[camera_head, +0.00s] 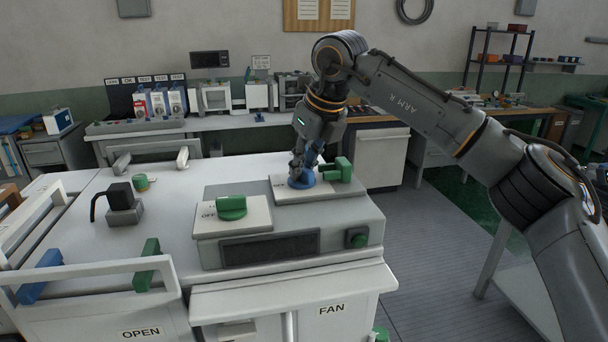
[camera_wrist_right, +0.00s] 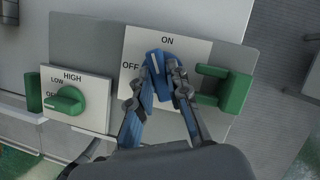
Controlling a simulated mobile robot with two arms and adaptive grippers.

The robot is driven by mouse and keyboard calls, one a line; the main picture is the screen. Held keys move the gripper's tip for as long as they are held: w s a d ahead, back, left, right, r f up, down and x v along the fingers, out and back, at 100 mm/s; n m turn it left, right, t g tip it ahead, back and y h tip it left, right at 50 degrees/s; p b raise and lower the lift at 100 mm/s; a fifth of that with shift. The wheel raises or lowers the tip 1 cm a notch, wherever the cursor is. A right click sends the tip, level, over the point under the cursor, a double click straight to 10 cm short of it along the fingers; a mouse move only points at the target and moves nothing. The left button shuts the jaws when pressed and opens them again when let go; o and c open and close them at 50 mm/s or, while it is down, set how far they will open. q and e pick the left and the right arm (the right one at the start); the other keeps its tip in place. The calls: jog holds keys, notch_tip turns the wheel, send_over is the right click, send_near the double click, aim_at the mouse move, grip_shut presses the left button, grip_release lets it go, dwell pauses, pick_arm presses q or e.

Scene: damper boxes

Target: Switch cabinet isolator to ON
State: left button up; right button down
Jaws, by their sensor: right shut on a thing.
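The isolator is a blue rotary knob (camera_wrist_right: 158,65) on a white plate (camera_wrist_right: 190,50) marked ON at the top and OFF at the left in the right wrist view. A pale line on the knob points mostly up, near ON, tilted slightly toward OFF. My right gripper (camera_wrist_right: 168,80) is shut on this knob, its fingers on either side. In the head view the right gripper (camera_head: 302,172) reaches down from above onto the blue knob (camera_head: 301,181), partly hiding it. My left gripper is not in view.
A green block-shaped handle (camera_head: 341,168) stands close right of the isolator. A green selector knob (camera_head: 231,207) with LOW, HIGH and OFF marks is at its left. A black plug-like part (camera_head: 121,196) and green and blue handles stand further left on the cabinet.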

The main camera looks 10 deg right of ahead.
jog(key=m+h+b, duration=0.1)
jog(key=m, duration=0.1)
jog(key=shift+a+f+m, duration=0.1)
jog(key=shift+m, duration=0.2)
jog(key=shift+m+h+b, duration=0.5)
jog(key=shift+m+b, duration=0.15)
jog(key=shift+m, duration=0.65)
jog(key=c, duration=1.3)
grip_release()
jog(key=shift+r+t, duration=0.2)
jog(key=shift+t, duration=0.1)
jog(key=v, duration=1.2)
jog(key=shift+a, duration=0.1)
